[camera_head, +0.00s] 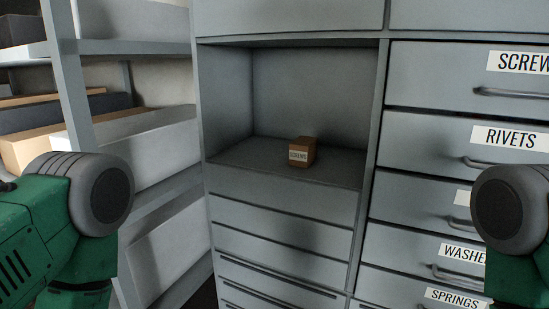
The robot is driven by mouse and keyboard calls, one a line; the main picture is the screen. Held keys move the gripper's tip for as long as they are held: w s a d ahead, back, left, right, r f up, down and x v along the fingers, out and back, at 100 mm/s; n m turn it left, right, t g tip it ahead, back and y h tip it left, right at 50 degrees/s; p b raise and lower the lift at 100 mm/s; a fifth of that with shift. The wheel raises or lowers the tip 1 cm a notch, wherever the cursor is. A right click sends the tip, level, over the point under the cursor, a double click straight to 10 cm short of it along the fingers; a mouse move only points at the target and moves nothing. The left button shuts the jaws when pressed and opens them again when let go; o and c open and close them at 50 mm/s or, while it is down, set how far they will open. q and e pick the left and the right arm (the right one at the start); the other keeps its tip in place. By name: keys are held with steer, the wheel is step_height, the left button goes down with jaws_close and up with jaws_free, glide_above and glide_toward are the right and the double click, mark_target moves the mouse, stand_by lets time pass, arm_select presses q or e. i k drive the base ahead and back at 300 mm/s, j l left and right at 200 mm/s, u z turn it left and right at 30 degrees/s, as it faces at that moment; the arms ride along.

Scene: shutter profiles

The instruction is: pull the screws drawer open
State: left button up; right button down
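The screws drawer (430,77) is the top labelled drawer at the right, its label (518,62) cut off by the picture's right edge. Its bar handle (512,93) shows below the label. The drawer front looks flush with the cabinet. My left arm comes in at the left edge and my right arm at the right edge. Both grippers are outside the view, and neither arm part visibly touches the drawer.
A small brown labelled box (302,152) stands in the open cabinet niche (255,160). Below the screws drawer are the rivets drawer (420,140), washers drawer (400,245) and springs drawer (385,287). A shelf rack (72,100) with boxes stands at left.

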mark_target(512, 81)
steer(key=z, duration=1.15)
